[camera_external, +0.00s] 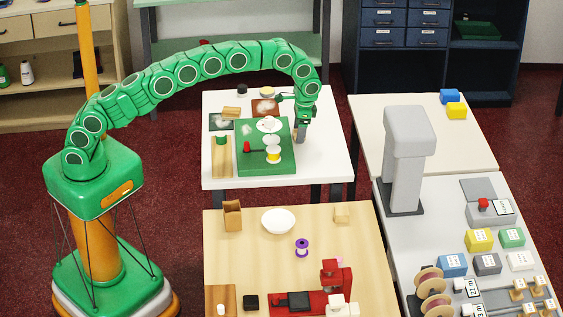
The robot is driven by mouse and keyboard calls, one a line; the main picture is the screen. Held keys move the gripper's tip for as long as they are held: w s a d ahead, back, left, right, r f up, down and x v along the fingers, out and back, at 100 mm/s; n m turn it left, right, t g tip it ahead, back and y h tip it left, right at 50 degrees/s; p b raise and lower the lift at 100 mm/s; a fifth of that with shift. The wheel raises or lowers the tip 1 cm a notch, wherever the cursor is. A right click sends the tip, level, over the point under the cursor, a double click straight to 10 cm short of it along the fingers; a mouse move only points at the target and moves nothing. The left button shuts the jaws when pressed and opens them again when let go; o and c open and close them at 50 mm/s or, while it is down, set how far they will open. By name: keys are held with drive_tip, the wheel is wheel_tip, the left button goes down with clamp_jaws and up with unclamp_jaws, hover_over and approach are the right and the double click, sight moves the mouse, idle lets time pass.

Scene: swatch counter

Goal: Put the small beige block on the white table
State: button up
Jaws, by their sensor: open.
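A small beige block (342,214) sits near the back right corner of the light wood table (345,245). The white table (325,165) stands behind that table and bears a green board with several small items. My gripper (301,138) points down over the white table, at the right edge of the green board. It is open, but its fingertips are small and I cannot tell whether they touch anything. The beige block is in front of my gripper and to its right, well apart from it.
The green board (282,165) holds spools and white pieces. A white bowl (278,221), a purple spool (302,248) and a red machine (336,275) stand on the wood table. A tall grey device (405,160) stands to the right. The white table's right front is clear.

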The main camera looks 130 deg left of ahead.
wheel_tip(320, 180, up, 12)
drive_tip(key=w+a, duration=0.1)
idle(0.7)
drive_tip(key=shift+r, duration=0.1)
